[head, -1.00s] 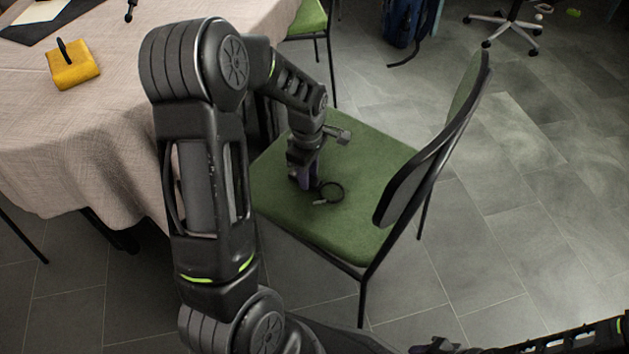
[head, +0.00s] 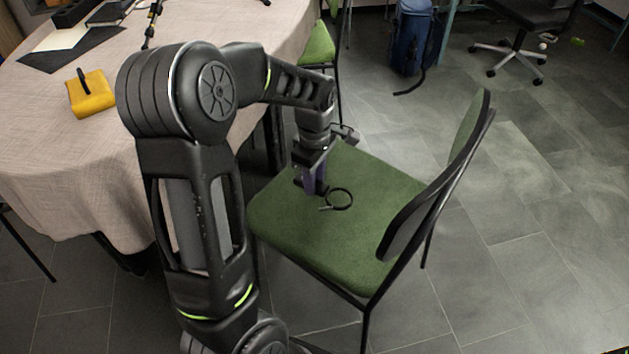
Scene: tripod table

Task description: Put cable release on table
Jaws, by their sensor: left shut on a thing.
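The cable release (head: 340,198) is a small dark coiled loop with a light tip, seen over the green seat of a chair (head: 330,240). My left gripper (head: 314,186) points down over the seat and is shut on the cable release at the loop's left side. The fingertips are small, and I cannot tell whether the loop still touches the seat. The table (head: 60,190), covered with a pale cloth, stands to the left, partly hidden behind my left arm. My right gripper is not in view.
A yellow cloth (head: 92,97) with a dark item on it lies on the table. A dark mat (head: 45,60) is at the back left, and a small tripod (head: 152,25) stands nearby. The table's front area is bare. The chair's backrest (head: 440,190) rises right of my gripper.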

